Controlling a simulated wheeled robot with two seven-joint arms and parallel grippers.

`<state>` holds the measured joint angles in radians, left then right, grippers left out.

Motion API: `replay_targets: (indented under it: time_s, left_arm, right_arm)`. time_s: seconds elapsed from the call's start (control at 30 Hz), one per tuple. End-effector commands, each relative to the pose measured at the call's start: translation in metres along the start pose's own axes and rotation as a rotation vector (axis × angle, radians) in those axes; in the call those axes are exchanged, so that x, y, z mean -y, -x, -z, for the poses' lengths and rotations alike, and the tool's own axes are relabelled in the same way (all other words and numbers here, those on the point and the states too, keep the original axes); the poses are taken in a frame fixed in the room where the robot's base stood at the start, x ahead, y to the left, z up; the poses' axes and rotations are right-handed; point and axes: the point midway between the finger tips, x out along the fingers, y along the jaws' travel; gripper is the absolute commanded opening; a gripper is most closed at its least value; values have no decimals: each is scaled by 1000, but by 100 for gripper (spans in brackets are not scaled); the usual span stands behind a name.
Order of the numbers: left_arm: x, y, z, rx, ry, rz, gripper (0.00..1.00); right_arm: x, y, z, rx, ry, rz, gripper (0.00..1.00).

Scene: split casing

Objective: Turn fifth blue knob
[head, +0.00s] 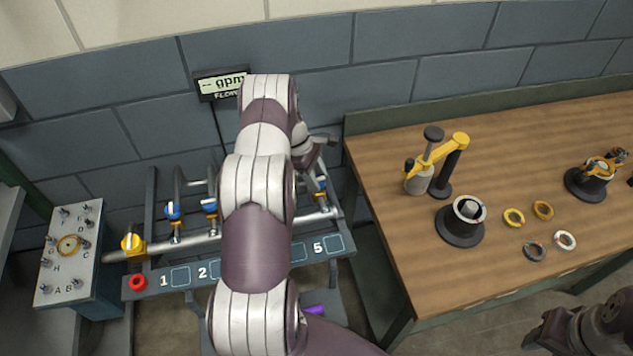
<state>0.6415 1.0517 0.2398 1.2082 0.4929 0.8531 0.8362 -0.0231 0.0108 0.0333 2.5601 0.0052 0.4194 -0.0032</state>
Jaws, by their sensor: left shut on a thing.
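A manifold with a silver pipe (190,243) stands at the left, above a blue-grey strip (222,270) marked 1, 2 and 5; the middle labels are hidden behind my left arm. Two blue knobs show on the left part, the first knob (172,210) and the second knob (209,205). The fifth blue knob (322,184) shows in part above label 5. My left gripper (318,168) is over this knob and shut on it, with its fingertips small and partly hidden. My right gripper (560,328) is at the lower right corner, its jaws unclear.
A flow meter display (221,84) hangs on the wall. A wooden table (430,260) with a yellow-armed press (440,150), several rings and dark fixtures stands at the right.

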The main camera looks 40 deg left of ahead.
Motion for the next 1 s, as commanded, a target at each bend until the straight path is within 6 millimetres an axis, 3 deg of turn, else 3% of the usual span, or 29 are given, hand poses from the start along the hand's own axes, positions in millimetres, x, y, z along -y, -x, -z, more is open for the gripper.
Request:
replay_targets:
  time_s: [0.4, 0.93, 0.97, 1.0]
  left_arm:
    - [-1, 0, 0, 0, -148, 61, 13]
    - [-1, 0, 0, 0, -165, 68, 13]
    - [-1, 0, 0, 0, -165, 68, 53]
    - [-1, 0, 0, 0, -165, 67, 66]
  right_arm:
    - [0, -13, -2, 0, 0, 0, 43]
    - [0, -14, -2, 0, 0, 0, 43]
    - [0, -14, -2, 0, 0, 0, 43]
    - [0, -14, -2, 0, 0, 0, 43]
